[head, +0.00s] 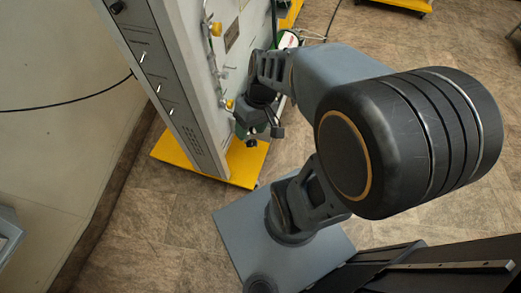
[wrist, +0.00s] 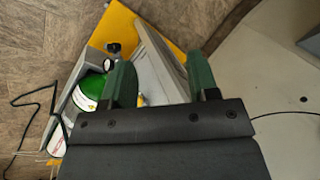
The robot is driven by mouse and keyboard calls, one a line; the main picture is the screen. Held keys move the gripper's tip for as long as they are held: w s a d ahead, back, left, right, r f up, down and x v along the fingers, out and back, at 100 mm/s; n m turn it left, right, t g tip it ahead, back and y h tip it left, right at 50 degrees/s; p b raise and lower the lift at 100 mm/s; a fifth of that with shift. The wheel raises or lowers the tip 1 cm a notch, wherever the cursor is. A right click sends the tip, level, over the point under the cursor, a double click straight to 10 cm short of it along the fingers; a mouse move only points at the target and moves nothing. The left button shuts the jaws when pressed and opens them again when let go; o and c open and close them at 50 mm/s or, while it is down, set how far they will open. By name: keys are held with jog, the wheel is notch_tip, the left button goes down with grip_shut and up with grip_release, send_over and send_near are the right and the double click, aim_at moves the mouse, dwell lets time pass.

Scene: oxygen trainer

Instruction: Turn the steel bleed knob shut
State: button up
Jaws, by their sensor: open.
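My gripper (head: 263,137) is low beside the front of the grey cabinet (head: 174,80), near its lower end. In the wrist view the green fingers of my gripper (wrist: 160,62) stand wide apart, with nothing held between them. Small steel-coloured fittings (head: 222,72) show on the cabinet's front, above my gripper in the picture. I cannot tell which one is the steel bleed knob. My arm and gripper hide part of the cabinet front.
Brass-coloured knobs (head: 215,28) sit on the cabinet front. The cabinet stands on a yellow base (head: 246,164). A green cylinder (wrist: 90,88) with a white label is beside the left finger in the wrist view. A black cable (head: 75,103) runs left.

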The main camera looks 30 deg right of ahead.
jog(key=w+d+f+t+y+b, duration=0.15)
jog(key=f+y+b, duration=0.45)
jog(key=f, duration=0.6)
jog(key=w+d+f+y+b, duration=0.15)
jog(key=f+y+b, duration=0.35)
jog(key=f+b, duration=0.55)
jog(key=w+d+f+m+t+h+b, duration=0.1)
jog(key=d+f+m+t+h+b, duration=0.1)
jog(key=d+f+t+b, duration=0.35)
jog(key=w+d+f+m+t+h+b, duration=0.1)
jog(key=d+f+m+t+b, duration=0.15)
jog(key=f+t, duration=0.6)
jog(key=w+d+f+m+t+h+b, duration=0.15)
jog(key=d+f+t+b, duration=0.25)
jog(key=f, duration=0.6)
jog(key=shift+h, duration=0.25)
jog(key=x, duration=0.4)
jog(key=b+x, duration=0.1)
jog(key=x, duration=0.3)
jog(key=r+x, duration=0.1)
jog(key=x, duration=0.3)
jog(key=shift+d+b, duration=0.1)
jog(key=shift+b, duration=0.3)
